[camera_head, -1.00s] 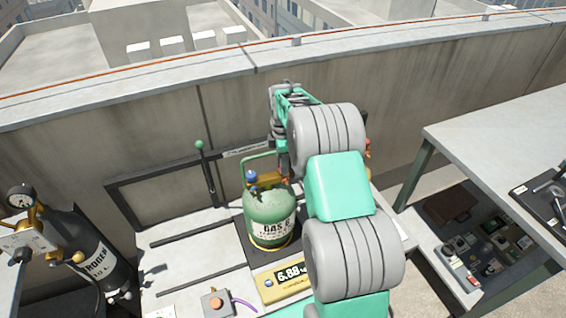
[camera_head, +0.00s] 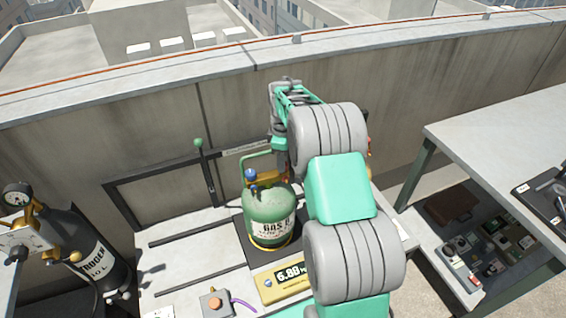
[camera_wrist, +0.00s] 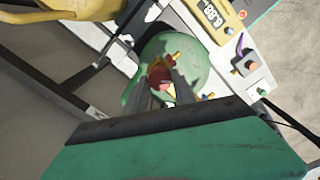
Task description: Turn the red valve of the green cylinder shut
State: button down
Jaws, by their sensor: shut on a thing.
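The green cylinder (camera_head: 268,214) stands upright on the dark platform of a scale, with a blue knob (camera_head: 250,175) and brass fittings at its top. The wrist view looks down on the green cylinder (camera_wrist: 196,62). There the red valve (camera_wrist: 160,76) sits between the two dark fingers of my gripper (camera_wrist: 167,88), which is shut on it. In the head view my arm hides the red valve and the fingertips; my gripper's body shows above and behind the cylinder's top.
The yellow scale readout (camera_head: 284,282) is in front of the cylinder. A small box with an orange button (camera_head: 215,304) is beside it. A dark nitrogen cylinder (camera_head: 92,250) stands at left. A grey table (camera_head: 500,135) is at right. A parapet wall (camera_head: 150,140) runs behind.

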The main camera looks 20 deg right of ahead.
jog(key=m, duration=0.3)
jog(key=shift+m+b, duration=0.4)
jog(key=m, duration=0.3)
jog(key=shift+m+b, duration=0.3)
jog(key=m, duration=0.6)
jog(key=shift+b, duration=0.35)
jog(key=m, duration=0.6)
jog(key=shift+r+m, duration=0.1)
jog(key=shift+m, duration=0.3)
jog(key=m, duration=0.6)
jog(key=shift+m+b, duration=0.3)
jog(key=c, duration=1)
grip_release()
jog(key=shift+c, duration=0.2)
